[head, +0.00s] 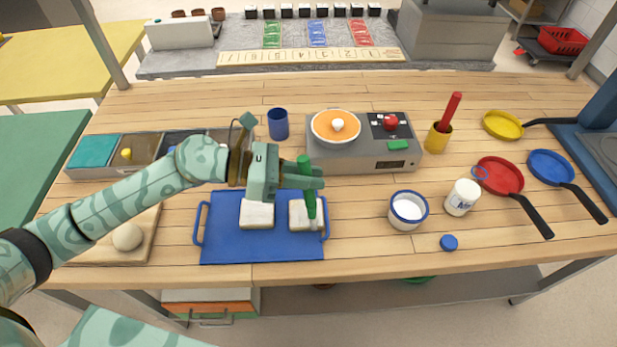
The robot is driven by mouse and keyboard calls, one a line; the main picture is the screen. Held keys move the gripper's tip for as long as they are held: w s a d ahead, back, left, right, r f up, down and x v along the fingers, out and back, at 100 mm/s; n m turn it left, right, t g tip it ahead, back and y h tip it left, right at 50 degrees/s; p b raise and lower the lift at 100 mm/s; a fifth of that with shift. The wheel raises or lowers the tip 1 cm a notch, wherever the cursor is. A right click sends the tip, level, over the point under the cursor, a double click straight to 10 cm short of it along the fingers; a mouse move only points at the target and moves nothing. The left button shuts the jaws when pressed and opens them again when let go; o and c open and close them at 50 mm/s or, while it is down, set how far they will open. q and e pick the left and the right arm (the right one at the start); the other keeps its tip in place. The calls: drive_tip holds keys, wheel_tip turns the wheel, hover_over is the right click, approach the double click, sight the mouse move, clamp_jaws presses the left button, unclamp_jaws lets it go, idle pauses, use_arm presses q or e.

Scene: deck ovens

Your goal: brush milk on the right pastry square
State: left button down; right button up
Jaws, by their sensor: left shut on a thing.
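My left gripper (318,177) is shut on a green brush (309,203), held upright with its pale bristles down. The bristle end is at the right side of the right pastry square (299,217); whether it touches is hard to tell. The right square is pale and partly hidden by the brush. The left pastry square (257,215) lies beside it. Both are on a blue tray (250,248) with side handles. A white bowl with a blue rim (408,210) holds white liquid, right of the tray. My right gripper is not in view.
A white labelled jar (462,197) and a blue lid (449,242) are right of the bowl. Red, blue and yellow pans are at the right. A board with dough (127,237) is at the left.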

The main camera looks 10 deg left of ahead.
use_arm(q)
drive_tip(key=b+v, duration=0.1)
drive_tip(key=v, duration=0.1)
drive_tip(key=f+b+v, duration=0.1)
drive_tip(key=v, duration=0.2)
drive_tip(key=shift+s+a, duration=0.15)
drive_tip(key=shift+a, duration=0.05)
idle(0.5)
drive_tip(key=shift+b, duration=0.35)
drive_tip(key=w+b, duration=0.2)
drive_tip(key=w, duration=0.1)
drive_tip(key=shift+w+a+f, duration=0.1)
drive_tip(key=shift+a, duration=0.15)
